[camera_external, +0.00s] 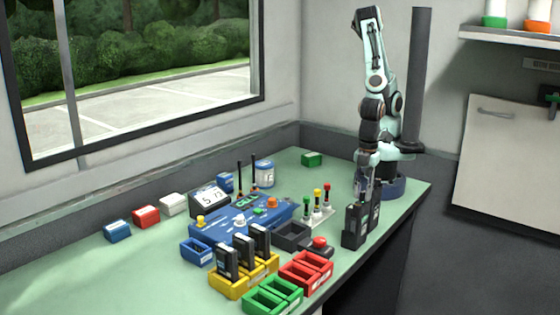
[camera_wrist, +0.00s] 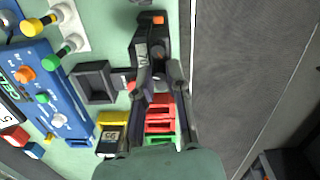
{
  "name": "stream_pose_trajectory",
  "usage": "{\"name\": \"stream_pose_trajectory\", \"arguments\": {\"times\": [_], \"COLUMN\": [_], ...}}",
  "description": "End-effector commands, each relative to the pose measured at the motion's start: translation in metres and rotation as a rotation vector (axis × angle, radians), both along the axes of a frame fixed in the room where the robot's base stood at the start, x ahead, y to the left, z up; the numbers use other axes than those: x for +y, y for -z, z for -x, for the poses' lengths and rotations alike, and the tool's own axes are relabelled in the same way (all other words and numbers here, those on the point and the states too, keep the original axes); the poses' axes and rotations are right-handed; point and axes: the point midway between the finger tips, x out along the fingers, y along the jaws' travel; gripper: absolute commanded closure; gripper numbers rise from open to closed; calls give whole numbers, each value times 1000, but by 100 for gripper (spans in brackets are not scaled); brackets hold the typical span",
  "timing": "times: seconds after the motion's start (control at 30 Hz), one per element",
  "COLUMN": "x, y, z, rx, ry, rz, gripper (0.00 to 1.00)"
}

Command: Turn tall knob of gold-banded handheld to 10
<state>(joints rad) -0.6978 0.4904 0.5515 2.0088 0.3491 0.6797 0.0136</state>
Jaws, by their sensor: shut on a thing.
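A black handheld (camera_external: 353,226) stands upright near the table's right edge. In the wrist view its dark body (camera_wrist: 152,55) has white marks on one side and an orange patch at the far end. My gripper (camera_external: 366,192) points down at its top and is shut on it. The fingers (camera_wrist: 160,88) also show in the wrist view. They hide the knobs, so I cannot tell which part they hold. No gold band or knob number is readable. Several other black handhelds (camera_external: 260,238) stand in the yellow trays (camera_external: 230,289).
A dark empty tray (camera_external: 291,236) and a red button (camera_external: 320,242) lie left of the handheld. Red trays (camera_external: 307,272) and green trays (camera_external: 272,297) are in front. A blue control panel (camera_external: 222,226) lies farther left. The table's right edge is close by.

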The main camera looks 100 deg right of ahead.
Motion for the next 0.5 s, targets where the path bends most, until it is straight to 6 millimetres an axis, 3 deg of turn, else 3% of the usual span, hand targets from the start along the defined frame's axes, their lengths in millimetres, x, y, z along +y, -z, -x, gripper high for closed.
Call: {"name": "stream_pose_trajectory", "arguments": {"times": [0.13, 0.37, 0.4, 0.5], "x": [0, -1, -1, -1], "y": [1, 1, 1, 1], "z": [0, 0, 0, 0], "rx": [0, 0, 0, 0], "ry": [91, 99, 99, 99], "rz": [1, 2, 2, 2], "gripper": [100, 100, 83, 59]}}
